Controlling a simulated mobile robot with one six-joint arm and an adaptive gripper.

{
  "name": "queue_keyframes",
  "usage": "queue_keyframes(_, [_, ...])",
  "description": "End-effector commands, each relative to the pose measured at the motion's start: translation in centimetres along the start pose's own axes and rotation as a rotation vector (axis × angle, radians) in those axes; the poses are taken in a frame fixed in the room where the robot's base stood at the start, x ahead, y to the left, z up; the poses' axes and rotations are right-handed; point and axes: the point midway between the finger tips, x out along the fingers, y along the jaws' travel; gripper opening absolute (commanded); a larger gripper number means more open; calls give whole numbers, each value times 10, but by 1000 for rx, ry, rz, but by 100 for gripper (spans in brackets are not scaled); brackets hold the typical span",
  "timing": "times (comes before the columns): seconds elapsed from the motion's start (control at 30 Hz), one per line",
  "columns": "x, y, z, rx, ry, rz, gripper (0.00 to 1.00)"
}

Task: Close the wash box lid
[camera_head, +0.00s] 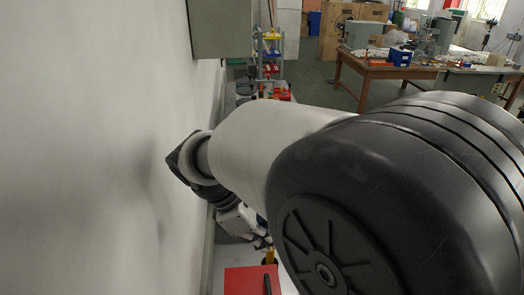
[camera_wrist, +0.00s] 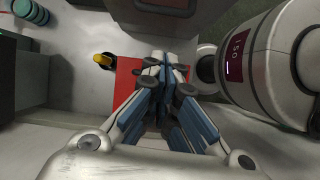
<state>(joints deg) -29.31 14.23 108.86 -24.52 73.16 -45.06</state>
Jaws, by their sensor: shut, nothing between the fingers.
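My gripper (camera_wrist: 167,70) is shut and empty in the wrist view, its fingertips over a red flat panel (camera_wrist: 125,88). I cannot tell if they touch it. In the head view, my gripper (camera_head: 262,242) hangs low behind my arm, just above the same red panel (camera_head: 245,282). A dark, slim thing (camera_head: 267,284) lies on the panel. I cannot tell for sure which thing is the wash box or its lid, or whether the lid is open; my arm hides much of that area.
A yellow and black part (camera_wrist: 103,60) is left of my fingertips. A dark grey box shape (camera_wrist: 155,12) lies beyond them. Teal round containers (camera_wrist: 30,11) stand at the upper left. In the head view, a pale wall (camera_head: 90,150) runs close along the left; a wooden table (camera_head: 385,68) stands far back.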

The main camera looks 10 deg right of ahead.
Motion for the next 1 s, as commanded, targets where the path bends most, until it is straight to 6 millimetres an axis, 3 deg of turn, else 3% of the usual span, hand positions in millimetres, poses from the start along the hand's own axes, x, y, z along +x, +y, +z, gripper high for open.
queue_keyframes(0.27, [13,6,-10,-80,-40,-1,0])
queue_keyframes(0.7, [103,5,-7,-75,-37,-3,0])
queue_keyframes(1.0, [125,8,20,-75,-36,1,0])
